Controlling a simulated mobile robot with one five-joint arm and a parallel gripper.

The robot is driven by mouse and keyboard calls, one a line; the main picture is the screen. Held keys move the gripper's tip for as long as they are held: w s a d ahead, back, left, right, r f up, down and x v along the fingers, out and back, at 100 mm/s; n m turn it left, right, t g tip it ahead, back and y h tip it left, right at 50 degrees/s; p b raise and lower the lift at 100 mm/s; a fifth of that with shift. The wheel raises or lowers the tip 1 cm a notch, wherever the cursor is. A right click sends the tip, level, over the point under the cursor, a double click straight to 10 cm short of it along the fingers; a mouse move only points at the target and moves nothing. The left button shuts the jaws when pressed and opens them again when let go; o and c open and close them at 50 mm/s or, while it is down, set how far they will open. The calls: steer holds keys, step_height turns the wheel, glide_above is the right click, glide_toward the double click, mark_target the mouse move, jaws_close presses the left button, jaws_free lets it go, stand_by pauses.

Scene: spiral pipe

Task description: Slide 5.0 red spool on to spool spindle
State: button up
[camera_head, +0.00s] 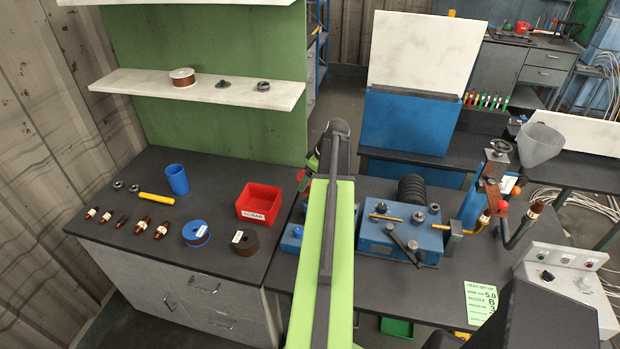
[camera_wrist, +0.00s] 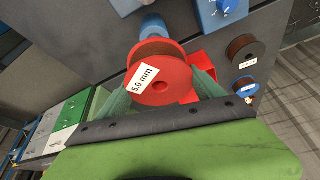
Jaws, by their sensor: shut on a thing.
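The red spool (camera_wrist: 160,86), labelled "5.0 mm", is held between the two greenish fingers of my gripper (camera_wrist: 167,98) in the wrist view. Its labelled flange faces the camera, and brown wound material shows behind it. In the head view my arm hides most of the gripper, and only a bit of red shows beside it. A blue cylindrical part (camera_wrist: 152,25) appears just beyond the spool in the wrist view. I cannot tell whether it is the spindle, or whether the spool touches it.
A red bin (camera_head: 259,203), a dark spool (camera_head: 245,242) and a blue spool (camera_head: 197,233) stand on the left bench. A blue cup (camera_head: 177,180) and several small nozzles lie further left. A blue machine (camera_head: 400,235) with levers stands on the right bench.

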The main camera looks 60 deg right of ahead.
steer(key=shift+f+b, duration=3.1)
steer(key=shift+f, duration=0.1)
steer(key=o, duration=2.1)
steer(key=shift+r, duration=0.1)
steer(key=p+v, duration=1.6)
steer(key=v, duration=0.1)
steer(key=shift+r, duration=0.25)
